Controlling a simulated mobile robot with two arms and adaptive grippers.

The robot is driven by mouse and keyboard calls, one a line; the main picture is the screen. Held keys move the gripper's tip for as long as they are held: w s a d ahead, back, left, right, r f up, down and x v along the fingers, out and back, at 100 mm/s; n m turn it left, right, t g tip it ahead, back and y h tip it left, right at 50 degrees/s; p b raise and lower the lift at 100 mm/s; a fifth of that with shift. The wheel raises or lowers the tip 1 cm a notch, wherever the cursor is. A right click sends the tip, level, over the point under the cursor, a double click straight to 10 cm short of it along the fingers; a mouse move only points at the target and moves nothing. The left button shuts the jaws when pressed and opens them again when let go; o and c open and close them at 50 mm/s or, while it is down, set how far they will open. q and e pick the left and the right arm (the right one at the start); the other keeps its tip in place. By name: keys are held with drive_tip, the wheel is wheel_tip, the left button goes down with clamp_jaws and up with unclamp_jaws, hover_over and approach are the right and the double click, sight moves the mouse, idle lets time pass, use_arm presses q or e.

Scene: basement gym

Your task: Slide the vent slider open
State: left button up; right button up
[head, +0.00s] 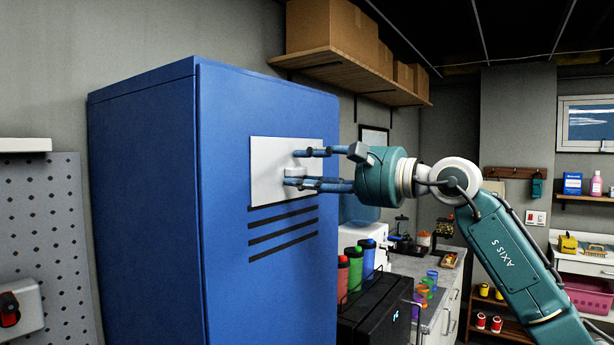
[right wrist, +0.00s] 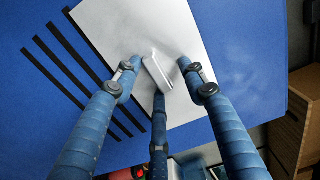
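The blue cabinet (head: 150,210) carries a white vent plate (head: 262,182) with dark slots (head: 283,229) below it. A small pale slider handle (head: 294,171) stands out from the plate; it also shows in the right wrist view (right wrist: 157,72). My right gripper (head: 296,168) is at the plate with its fingers spread around the handle. In the right wrist view, two fingers stand on either side with gaps to the handle. The third finger's tip is close to its lower end; I cannot tell whether it touches. My left gripper is not in view.
A wooden shelf with cardboard boxes (head: 335,28) hangs above and behind the cabinet. A black case (head: 372,312) and several coloured bottles (head: 355,265) stand right of the cabinet, below my right arm. A grey pegboard (head: 48,230) is on the left wall.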

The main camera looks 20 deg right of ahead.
drive_tip(key=shift+s, duration=0.3)
drive_tip(key=v, duration=1.1)
drive_tip(key=shift+s+d, duration=0.15)
drive_tip(key=shift+d, duration=0.15)
